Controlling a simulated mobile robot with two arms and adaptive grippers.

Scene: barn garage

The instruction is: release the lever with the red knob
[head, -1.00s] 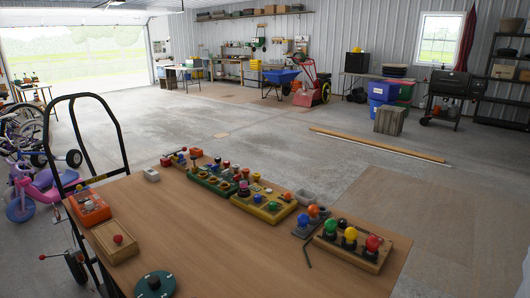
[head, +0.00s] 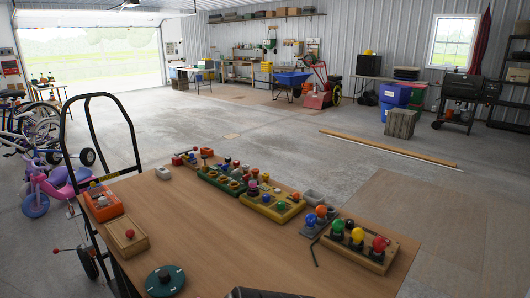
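Several red knobs show on and beside the wooden table. A thin rod with a red knob (head: 56,251) sticks out to the left of the table, near the black hand truck. A wooden box (head: 127,240) at the table's left has a red knob (head: 130,234) on top. A wooden block (head: 357,253) at the right carries green, yellow and red balls; the red ball (head: 380,243) is rightmost. I cannot tell which one is the task's lever, nor its latch state. No gripper fingers are visible.
A dark piece, probably mine, shows at the bottom edge. The table (head: 230,250) holds an orange box (head: 102,203), a green disc (head: 164,281) and colored knob boards (head: 272,207). Its middle is bare. A black hand truck (head: 88,130) and bikes stand left; the floor behind is open.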

